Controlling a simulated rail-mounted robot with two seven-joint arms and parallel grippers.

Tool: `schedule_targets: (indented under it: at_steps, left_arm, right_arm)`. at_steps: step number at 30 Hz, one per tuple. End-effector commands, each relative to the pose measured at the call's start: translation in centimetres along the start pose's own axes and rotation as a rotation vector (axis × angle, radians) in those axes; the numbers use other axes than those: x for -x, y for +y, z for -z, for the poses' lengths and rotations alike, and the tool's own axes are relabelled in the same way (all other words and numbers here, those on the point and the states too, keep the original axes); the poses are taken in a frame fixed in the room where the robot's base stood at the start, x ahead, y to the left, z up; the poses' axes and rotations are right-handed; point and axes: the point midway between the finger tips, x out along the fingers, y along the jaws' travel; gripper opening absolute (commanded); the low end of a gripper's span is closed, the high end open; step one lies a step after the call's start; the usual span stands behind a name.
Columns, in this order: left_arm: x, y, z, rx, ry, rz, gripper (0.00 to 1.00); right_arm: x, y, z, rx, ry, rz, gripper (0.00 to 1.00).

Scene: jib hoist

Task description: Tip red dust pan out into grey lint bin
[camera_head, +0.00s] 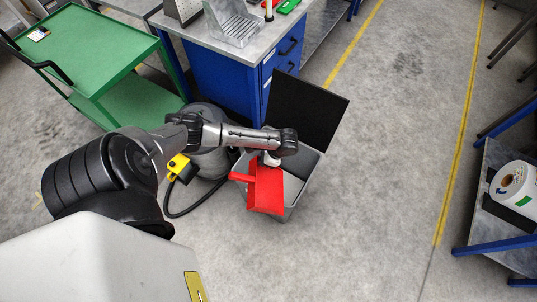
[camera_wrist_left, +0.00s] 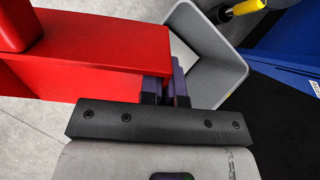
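The red dust pan (camera_head: 266,190) is over the open grey lint bin (camera_head: 304,163), its handle toward the left. It also fills the upper left of the left wrist view (camera_wrist_left: 95,50). My left gripper (camera_head: 272,159) is at the pan's edge near the bin's far side; its fingers (camera_wrist_left: 166,90) look closed on that edge. The bin's wall shows beyond the fingers in the wrist view (camera_wrist_left: 232,70). The bin's black lid (camera_head: 307,110) stands open at the back. The pan hides much of the bin's inside; I cannot see any lint. My right gripper is not in view.
A blue workbench (camera_head: 225,85) with a metal top stands behind the bin. A green cart (camera_head: 85,45) is at the upper left. A yellow and black control box (camera_head: 181,167) with a black cable is left of the bin. Floor to the right is clear up to a blue-framed table (camera_head: 500,245).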

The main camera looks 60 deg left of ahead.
Motion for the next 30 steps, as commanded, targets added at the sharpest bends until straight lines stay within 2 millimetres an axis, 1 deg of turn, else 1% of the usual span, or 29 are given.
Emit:
schedule_targets:
  at_steps: [1,3,9,12,15,18,21,26,30]
  left_arm:
    - [0.0,-0.3,0.0,0.135,0.007,-0.086,0.0]
    - [0.0,-0.4,0.1,0.336,0.019,-0.214,0.0]
    - [0.6,-0.5,0.8,0.897,0.049,-0.555,0.0]
    - [1.0,-0.6,1.2,1.148,0.063,-0.698,0.0]
    - [1.4,-0.8,1.4,1.362,0.072,-0.811,0.0]
    - [1.8,-1.0,1.6,1.531,0.082,-0.893,0.0]
    - [2.0,-1.1,1.7,1.656,0.087,-0.95,0.0]
    - [2.3,-1.3,1.8,1.774,0.092,-0.997,0.0]
    - [2.5,-1.2,1.8,1.83,0.109,-0.983,0.0]
  right_arm:
    - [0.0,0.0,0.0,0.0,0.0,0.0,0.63]
    - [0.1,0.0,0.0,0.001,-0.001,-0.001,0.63]
    - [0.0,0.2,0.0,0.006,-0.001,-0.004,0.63]
    - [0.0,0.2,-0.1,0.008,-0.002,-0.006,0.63]
    - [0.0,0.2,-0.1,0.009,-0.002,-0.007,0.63]
    - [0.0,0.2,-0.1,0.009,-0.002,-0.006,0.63]
    - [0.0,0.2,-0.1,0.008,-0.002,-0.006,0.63]
    - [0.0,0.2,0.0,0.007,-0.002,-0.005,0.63]
    - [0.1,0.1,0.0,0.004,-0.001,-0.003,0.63]
